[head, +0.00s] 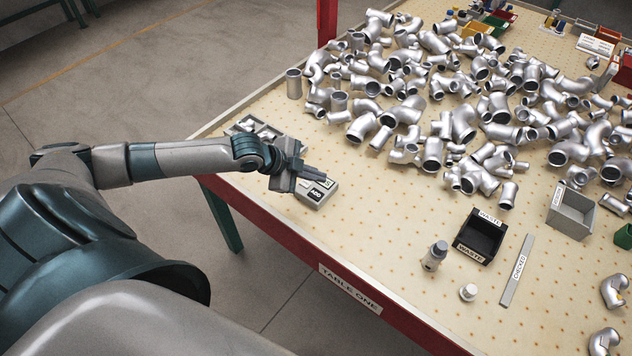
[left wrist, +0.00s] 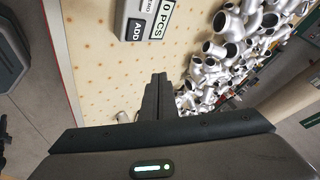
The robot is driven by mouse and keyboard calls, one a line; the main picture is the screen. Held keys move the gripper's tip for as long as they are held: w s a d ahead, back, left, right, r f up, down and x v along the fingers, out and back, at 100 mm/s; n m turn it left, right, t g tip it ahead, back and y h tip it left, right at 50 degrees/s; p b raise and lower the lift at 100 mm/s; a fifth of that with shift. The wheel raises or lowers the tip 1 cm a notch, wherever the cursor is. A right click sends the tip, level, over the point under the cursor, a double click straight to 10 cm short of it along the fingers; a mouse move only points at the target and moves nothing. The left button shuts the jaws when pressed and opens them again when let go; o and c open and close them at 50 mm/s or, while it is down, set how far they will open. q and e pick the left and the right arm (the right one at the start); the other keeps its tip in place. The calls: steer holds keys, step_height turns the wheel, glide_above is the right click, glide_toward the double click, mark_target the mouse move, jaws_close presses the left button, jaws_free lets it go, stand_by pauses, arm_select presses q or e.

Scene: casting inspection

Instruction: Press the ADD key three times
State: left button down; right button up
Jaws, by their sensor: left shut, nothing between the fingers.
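The counting device (head: 312,201) is a small grey box near the left edge of the table. Its dark ADD key (head: 317,193) has white lettering and faces up. In the left wrist view the ADD key (left wrist: 134,30) shows at the top, beside a display (left wrist: 168,18) that appears to read "0 PCS". My left gripper (head: 322,178) is shut and empty, just behind the key in the head view. In the left wrist view its closed fingers (left wrist: 158,78) show apart from the device in the picture. My right gripper is not in view.
Many silver pipe fittings (head: 433,153) crowd the back of the table. A grey tray (head: 238,129) lies behind my left gripper. The tabletop between is clear.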

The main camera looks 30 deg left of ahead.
arm_select(q)
steer(key=shift+w+a+r, duration=0.3)
steer(key=shift+a+r, duration=0.05)
steer(key=shift+a, duration=0.3)
steer(key=shift+w+a+r, duration=0.25)
steer(key=shift+a+r, duration=0.1)
steer(key=shift+a, duration=0.25)
steer(key=shift+f, duration=0.1)
steer(key=b, duration=0.6)
glide_above(312, 195)
step_height(312, 195, down, 6)
steer(key=shift+f, duration=0.1)
steer(key=shift+f+b, duration=0.6)
steer(key=shift+f, duration=0.6)
